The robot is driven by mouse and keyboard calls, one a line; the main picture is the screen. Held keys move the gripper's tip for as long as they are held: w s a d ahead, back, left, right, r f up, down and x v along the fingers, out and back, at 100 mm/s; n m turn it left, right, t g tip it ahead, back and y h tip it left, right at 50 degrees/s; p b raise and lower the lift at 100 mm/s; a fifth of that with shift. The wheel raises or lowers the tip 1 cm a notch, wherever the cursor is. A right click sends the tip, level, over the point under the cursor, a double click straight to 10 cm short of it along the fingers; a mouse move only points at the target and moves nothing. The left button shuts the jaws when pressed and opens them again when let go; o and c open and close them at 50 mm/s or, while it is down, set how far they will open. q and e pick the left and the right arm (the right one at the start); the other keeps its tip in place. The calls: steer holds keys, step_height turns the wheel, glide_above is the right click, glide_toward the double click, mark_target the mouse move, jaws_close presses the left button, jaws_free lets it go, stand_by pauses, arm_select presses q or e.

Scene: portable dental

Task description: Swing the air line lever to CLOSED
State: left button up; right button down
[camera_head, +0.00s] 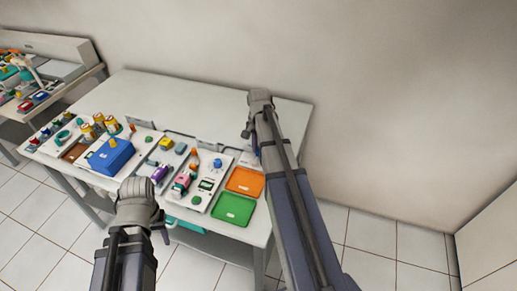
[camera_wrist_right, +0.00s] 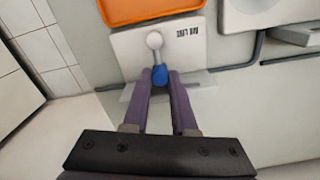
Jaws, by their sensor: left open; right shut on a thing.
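The air line lever (camera_wrist_right: 160,79) shows in the right wrist view, with a blue end and a pale round pivot (camera_wrist_right: 155,40). It is mounted on a white plate (camera_wrist_right: 125,47) with a black label that reads roughly AIR LINE. My right gripper (camera_wrist_right: 162,76) is shut on the blue end of the lever. In the head view my right gripper (camera_head: 248,134) is over the table's right part and hides most of the lever plate. My left gripper (camera_head: 150,232) is open and empty, in front of the table's front edge. Any CLOSED mark cannot be made out.
An orange tray (camera_head: 245,181) and a green tray (camera_head: 233,208) are at the right end of the white table (camera_head: 185,95). A blue box (camera_head: 110,156) and several small dental items stand to the left. The back of the table is clear. A wall rises behind it.

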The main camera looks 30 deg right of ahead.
steer(key=shift+a, duration=0.1)
steer(key=n, duration=0.1)
steer(key=w+a+n, duration=0.1)
steer(key=n, duration=0.1)
steer(key=shift+n, duration=0.3)
steer(key=shift+w+a+n, duration=0.1)
steer(key=shift+a+n, duration=0.2)
steer(key=shift+n, duration=0.65)
steer(key=shift+w+a+n, duration=0.1)
steer(key=shift+a+n, duration=0.15)
steer(key=shift+n, duration=0.7)
steer(key=c, duration=1)
jaws_free()
